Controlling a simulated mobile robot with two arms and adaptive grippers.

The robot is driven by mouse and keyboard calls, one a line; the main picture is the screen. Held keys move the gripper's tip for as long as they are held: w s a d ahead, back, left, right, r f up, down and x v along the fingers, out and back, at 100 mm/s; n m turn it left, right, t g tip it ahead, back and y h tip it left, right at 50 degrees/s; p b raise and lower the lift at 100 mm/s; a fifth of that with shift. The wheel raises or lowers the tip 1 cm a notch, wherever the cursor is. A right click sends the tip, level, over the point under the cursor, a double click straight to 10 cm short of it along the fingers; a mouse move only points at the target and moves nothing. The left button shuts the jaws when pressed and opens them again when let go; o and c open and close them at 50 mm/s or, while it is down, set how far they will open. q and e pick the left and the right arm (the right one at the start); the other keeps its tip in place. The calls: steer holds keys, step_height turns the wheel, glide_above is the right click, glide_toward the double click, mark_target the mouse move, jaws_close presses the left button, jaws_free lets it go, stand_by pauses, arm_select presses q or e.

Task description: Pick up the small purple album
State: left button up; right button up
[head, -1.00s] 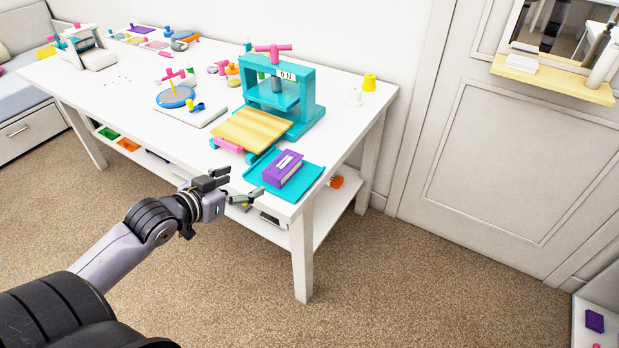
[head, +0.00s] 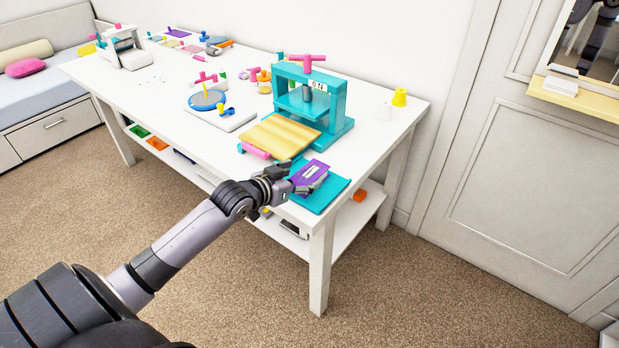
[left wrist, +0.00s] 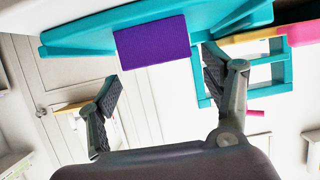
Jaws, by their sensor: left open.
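The small purple album (head: 309,175) lies on the teal tray (head: 326,199) at the front right corner of the white table. A white label shows on its top. My left gripper (head: 292,181) is at the album's left side, and its fingers overlap the album's near edge in the head view. In the left wrist view the album (left wrist: 152,42) is ahead of the open fingers (left wrist: 160,88), with the teal tray (left wrist: 90,29) around it. The fingers are spread with nothing between them. My right gripper is not in view.
A teal press (head: 310,103) with a pink handle stands behind the tray, with a yellow board (head: 280,134) in front of it. A blue turntable (head: 206,101) is farther left on the white table (head: 150,88). Yellow and white cups stand at the right. The carpet in front is clear.

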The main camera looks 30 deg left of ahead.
mark_target(308, 174)
arm_select(q)
steer(key=x, duration=0.5)
steer(key=shift+f, duration=0.1)
steer(key=shift+c, duration=0.3)
steer(key=shift+a, duration=0.1)
steer(key=c, duration=1.2)
steer(key=shift+c, duration=0.2)
